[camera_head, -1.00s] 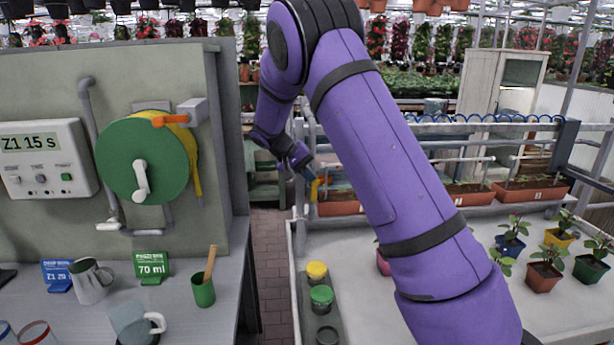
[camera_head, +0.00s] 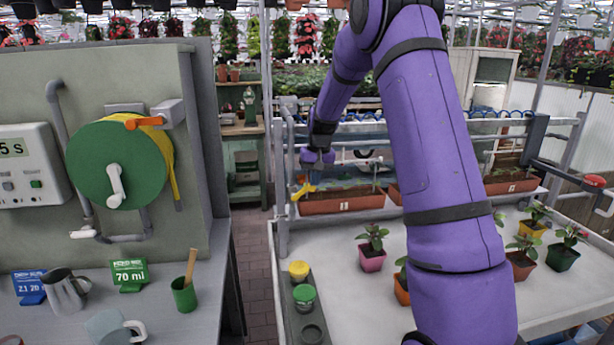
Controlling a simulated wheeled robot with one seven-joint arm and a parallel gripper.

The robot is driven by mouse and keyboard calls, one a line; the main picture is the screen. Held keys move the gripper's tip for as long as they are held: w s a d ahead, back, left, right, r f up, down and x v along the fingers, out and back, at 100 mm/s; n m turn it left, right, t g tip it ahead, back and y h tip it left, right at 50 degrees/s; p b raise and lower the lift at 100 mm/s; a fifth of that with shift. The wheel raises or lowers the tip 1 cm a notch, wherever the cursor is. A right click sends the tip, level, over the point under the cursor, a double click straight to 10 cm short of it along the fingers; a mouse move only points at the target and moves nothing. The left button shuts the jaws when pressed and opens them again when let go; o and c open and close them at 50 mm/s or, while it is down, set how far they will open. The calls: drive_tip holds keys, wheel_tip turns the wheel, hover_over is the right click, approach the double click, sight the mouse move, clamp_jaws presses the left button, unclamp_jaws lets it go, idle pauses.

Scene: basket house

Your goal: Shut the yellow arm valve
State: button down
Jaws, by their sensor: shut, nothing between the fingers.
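The yellow arm valve (camera_head: 304,189) is small in the view. It sits on the pipework at the left end of the planter rack, just left of the trough marked 1. My gripper (camera_head: 316,160) hangs just above and slightly right of the yellow arm, pointing down. Its fingers are shut and empty. They are small and dark here, and I cannot tell whether they touch the valve. The valve's body is too small to make out clearly.
A brown trough (camera_head: 341,201) stands right beside the valve. The white bench (camera_head: 345,290) in front carries potted plants and a tray with yellow and green lidded jars. A hose reel (camera_head: 115,165) hangs on the left wall panel. A brick aisle runs between.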

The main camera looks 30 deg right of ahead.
drive_tip(key=s+d+f+t+y, duration=0.1)
drive_tip(key=d+f+t+y, duration=0.1)
drive_tip(key=f+y, duration=0.4)
drive_tip(key=shift+s+d+t, duration=0.25)
drive_tip(key=shift+d+t, duration=0.05)
drive_tip(key=shift+d, duration=0.45)
drive_tip(key=shift+a, duration=0.2)
